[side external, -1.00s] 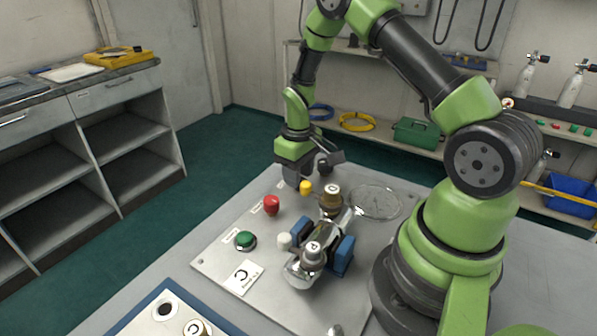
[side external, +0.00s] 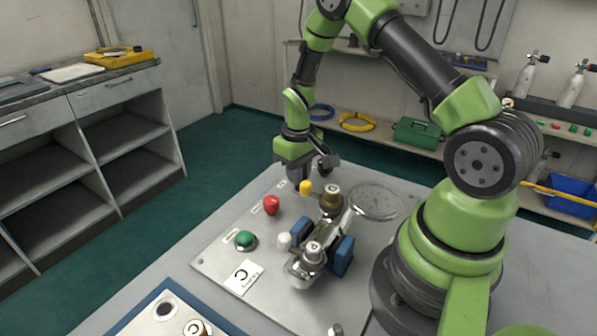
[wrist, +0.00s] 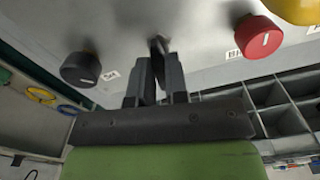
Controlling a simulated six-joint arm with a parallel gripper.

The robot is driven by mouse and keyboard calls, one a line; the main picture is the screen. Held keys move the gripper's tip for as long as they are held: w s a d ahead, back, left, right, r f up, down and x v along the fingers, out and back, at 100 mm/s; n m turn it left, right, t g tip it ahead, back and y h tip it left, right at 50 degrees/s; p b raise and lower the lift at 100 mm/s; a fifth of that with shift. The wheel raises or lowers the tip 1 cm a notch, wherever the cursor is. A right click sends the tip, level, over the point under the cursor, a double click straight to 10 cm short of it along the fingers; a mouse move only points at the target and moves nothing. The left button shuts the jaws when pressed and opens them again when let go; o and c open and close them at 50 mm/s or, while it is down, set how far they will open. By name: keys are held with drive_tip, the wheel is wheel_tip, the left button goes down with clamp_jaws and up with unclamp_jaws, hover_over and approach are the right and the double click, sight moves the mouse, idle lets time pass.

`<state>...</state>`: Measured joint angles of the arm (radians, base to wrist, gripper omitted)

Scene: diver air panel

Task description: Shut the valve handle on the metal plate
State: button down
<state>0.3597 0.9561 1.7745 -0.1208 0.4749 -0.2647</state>
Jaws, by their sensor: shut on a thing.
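My gripper (side external: 297,180) points down at the far left part of the metal plate (side external: 225,262), just behind the yellow knob (side external: 305,187). In the wrist view my gripper (wrist: 156,75) has its two dark fingers close together, shut on a small dark piece at their tips, the valve handle (wrist: 158,44). The handle is mostly hidden by the fingers, and its exact angle cannot be told. In the side view my gripper hides it.
A black knob (wrist: 82,69) and a red knob (wrist: 257,37) flank the fingers. A green knob (side external: 246,239) and a white knob (side external: 284,240) sit nearer. A metal cylinder assembly with blue blocks (side external: 342,256) stands at right. A round disc (side external: 375,201) lies behind it.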

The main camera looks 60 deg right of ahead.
drive_tip(key=m, duration=1.1)
drive_tip(key=shift+s+m, duration=0.1)
drive_tip(key=shift+m, duration=2.1)
drive_tip(key=c, duration=1.1)
unclamp_jaws()
drive_tip(key=shift+d, duration=0.1)
drive_tip(key=shift+r, duration=0.1)
